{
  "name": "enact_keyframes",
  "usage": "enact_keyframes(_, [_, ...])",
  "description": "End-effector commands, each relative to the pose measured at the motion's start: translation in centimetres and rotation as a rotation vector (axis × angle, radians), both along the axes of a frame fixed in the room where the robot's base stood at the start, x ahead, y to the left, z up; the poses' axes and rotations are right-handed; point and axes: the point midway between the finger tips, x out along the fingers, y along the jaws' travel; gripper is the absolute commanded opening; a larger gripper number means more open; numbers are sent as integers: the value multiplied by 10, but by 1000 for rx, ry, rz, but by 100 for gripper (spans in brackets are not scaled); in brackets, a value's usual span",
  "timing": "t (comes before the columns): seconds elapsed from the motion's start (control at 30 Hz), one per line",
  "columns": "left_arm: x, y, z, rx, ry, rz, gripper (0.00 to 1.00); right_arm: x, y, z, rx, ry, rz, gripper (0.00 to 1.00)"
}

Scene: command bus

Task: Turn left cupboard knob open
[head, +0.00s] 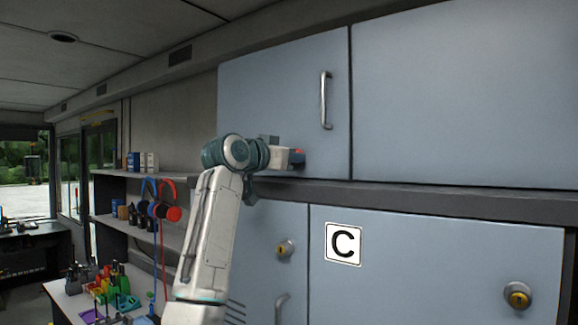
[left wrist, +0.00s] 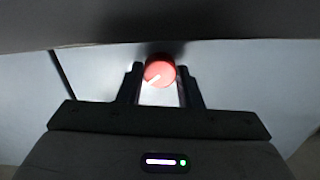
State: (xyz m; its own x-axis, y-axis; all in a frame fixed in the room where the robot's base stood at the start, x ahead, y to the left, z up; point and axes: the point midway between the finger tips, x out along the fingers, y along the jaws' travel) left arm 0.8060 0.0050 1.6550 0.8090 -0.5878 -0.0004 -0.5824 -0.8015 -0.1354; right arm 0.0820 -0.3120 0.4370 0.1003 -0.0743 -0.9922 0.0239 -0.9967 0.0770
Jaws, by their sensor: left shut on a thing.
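A round red knob with a white mark shows in the left wrist view (left wrist: 160,74), in front of a pale blue-grey panel. In the head view a bit of the red knob (head: 299,152) shows at the tip of my left gripper (head: 293,158), low on the upper left cupboard door (head: 285,100). In the left wrist view the two dark fingers of my left gripper (left wrist: 160,85) stand on either side of the knob, shut on it. The white mark points to the lower left. The upper left door looks closed. My right gripper is not in view.
The upper left door has a vertical metal handle (head: 325,100). Shelves (head: 140,176) at left hold boxes and headsets; a workbench (head: 65,300) holds tools.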

Motion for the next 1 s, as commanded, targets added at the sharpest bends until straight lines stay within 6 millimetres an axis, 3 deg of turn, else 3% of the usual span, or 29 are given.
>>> enact_keyframes(0.5, [0,0,0,323,-236,1,10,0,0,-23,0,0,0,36])
enact_keyframes(1.0, [0,0,0,420,-305,0,10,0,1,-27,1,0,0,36])
